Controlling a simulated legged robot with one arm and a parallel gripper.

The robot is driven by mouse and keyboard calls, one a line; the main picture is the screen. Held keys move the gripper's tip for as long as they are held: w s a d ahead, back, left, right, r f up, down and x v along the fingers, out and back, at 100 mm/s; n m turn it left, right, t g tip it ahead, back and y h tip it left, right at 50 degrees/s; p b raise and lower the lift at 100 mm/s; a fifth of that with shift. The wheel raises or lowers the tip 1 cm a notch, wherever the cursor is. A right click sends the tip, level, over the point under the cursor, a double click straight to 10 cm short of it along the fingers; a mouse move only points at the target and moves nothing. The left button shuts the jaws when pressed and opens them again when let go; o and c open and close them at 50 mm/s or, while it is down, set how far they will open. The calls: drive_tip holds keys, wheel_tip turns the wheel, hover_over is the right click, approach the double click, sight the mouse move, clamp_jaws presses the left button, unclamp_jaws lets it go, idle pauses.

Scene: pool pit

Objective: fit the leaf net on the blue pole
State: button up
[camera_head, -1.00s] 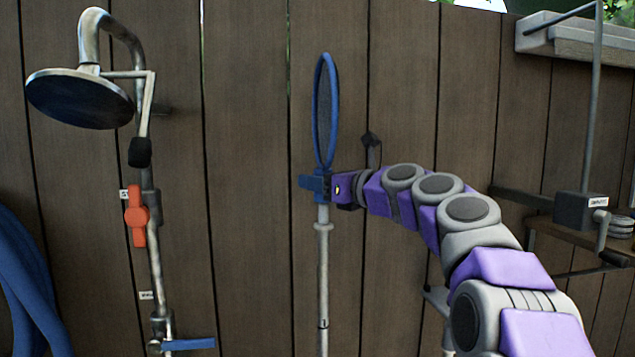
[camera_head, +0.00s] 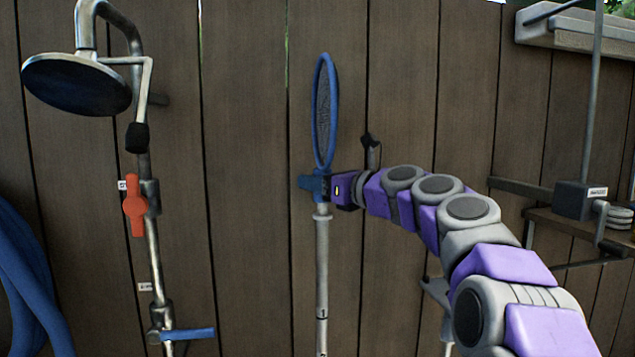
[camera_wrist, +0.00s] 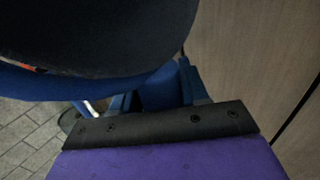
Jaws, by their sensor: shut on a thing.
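The leaf net (camera_head: 324,112) is a tall blue hoop with dark mesh, upright and seen nearly edge-on. My gripper (camera_head: 318,187) is shut on its blue base, just below the hoop. A pale grey, upright pole (camera_head: 322,270) with a collar and number marks stands directly under that base; it looks pale, not blue. The base meets the pole top, or sits very close above its collar; how far the pole reaches inside is hidden. In the wrist view the net (camera_wrist: 95,40) fills the upper left, above my gripper's dark edge.
A shower pipe with a round head (camera_head: 76,84), an orange handle (camera_head: 135,207) and a blue lever (camera_head: 188,334) stands at left. A blue hose (camera_head: 30,285) hangs at the far left. A wooden fence (camera_head: 245,200) is behind. A shelf (camera_head: 590,228) with a grey box (camera_head: 572,200) is at right.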

drive_tip(key=shift+f, duration=0.25)
drive_tip(key=shift+f+b, duration=0.3)
drive_tip(key=shift+f, duration=0.25)
drive_tip(key=shift+f, duration=0.4)
idle(0.5)
drive_tip(key=o, duration=1.7)
drive_tip(key=shift+p+v, duration=1.35)
drive_tip(key=shift+v, duration=4.2)
